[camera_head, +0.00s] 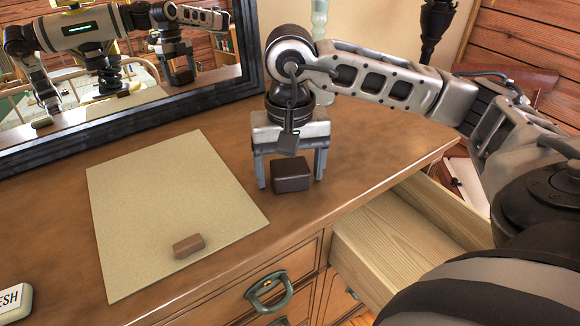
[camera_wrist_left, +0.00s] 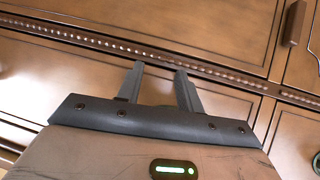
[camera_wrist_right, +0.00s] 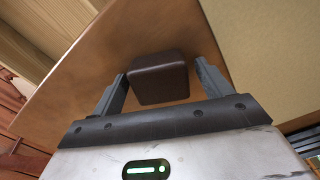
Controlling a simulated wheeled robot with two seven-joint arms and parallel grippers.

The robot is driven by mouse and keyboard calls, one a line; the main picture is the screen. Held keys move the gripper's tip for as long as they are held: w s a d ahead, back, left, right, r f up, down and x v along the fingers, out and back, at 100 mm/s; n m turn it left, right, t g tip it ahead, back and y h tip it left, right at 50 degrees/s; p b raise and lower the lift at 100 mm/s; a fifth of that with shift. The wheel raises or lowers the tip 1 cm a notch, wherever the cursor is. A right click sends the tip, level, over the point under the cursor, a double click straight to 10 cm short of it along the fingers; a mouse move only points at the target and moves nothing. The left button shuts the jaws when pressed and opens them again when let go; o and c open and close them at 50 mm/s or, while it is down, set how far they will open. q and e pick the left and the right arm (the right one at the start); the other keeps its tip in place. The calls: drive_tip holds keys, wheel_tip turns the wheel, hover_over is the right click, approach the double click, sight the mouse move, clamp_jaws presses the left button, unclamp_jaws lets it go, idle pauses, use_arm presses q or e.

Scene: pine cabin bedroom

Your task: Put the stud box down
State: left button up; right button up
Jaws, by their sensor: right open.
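The stud box, a dark brown block with rounded edges (camera_head: 291,175), rests on the dresser top to the right of the pale mat. My right gripper (camera_head: 291,180) points down over it with its fingers apart, one on each side of the box. In the right wrist view the box (camera_wrist_right: 158,78) sits between the spread fingers, with a gap visible on the right side; contact on the left is hard to tell. My left gripper (camera_wrist_left: 160,72) is empty with its fingers apart, facing the wooden dresser fronts; it is outside the head view except for mirror reflections.
A pale rectangular mat (camera_head: 165,205) carries a small brown block (camera_head: 188,246) near its front edge. A dark-framed mirror (camera_head: 130,120) stands behind. An open drawer (camera_head: 385,250) juts out at the right. A white sign block (camera_head: 12,301) is at the lower left.

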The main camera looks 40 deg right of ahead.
sight(290, 167)
wheel_tip(290, 167, up, 8)
drive_tip(key=shift+f, duration=0.1)
idle(0.4)
idle(0.5)
